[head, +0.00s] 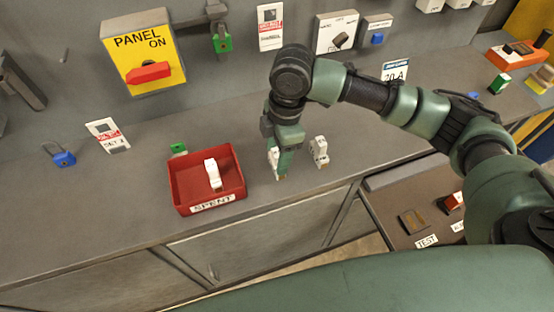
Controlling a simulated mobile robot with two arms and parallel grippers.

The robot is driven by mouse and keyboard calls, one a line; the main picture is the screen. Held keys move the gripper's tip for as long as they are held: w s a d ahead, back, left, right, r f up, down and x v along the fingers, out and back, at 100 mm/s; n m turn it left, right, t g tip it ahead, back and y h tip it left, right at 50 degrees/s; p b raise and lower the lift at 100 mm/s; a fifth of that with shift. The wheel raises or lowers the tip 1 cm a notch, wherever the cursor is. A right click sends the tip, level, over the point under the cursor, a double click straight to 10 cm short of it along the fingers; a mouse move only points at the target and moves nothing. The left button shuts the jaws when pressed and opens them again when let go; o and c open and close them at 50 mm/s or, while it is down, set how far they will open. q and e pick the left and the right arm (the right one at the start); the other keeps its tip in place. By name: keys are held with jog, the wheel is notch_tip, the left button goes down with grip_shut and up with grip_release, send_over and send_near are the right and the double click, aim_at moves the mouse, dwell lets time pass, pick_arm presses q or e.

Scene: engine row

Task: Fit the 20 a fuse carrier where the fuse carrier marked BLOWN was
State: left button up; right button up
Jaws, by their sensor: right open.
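My right gripper (279,172) is open and points down at the bench top. A white fuse carrier (273,157) is right at its fingers and partly hidden by them; I cannot tell whether they touch. A second white fuse carrier (319,150) stands upright on the bench just to the right. Another white carrier (213,173) is in the red tray marked SPENT (178,198). I cannot read a BLOWN mark on any carrier. A 20 A sign (396,70) is at the back, behind my right arm. My left gripper is not in view.
A yellow PANEL ON plate (142,50) with a red handle is on the wall. A blue padlock (63,156) and a tag (107,136) lie at the left. A lower surface with a TEST label (427,242) is at the right. The bench's left front is clear.

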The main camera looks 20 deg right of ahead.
grip_shut()
jog(key=shift+r, duration=0.1)
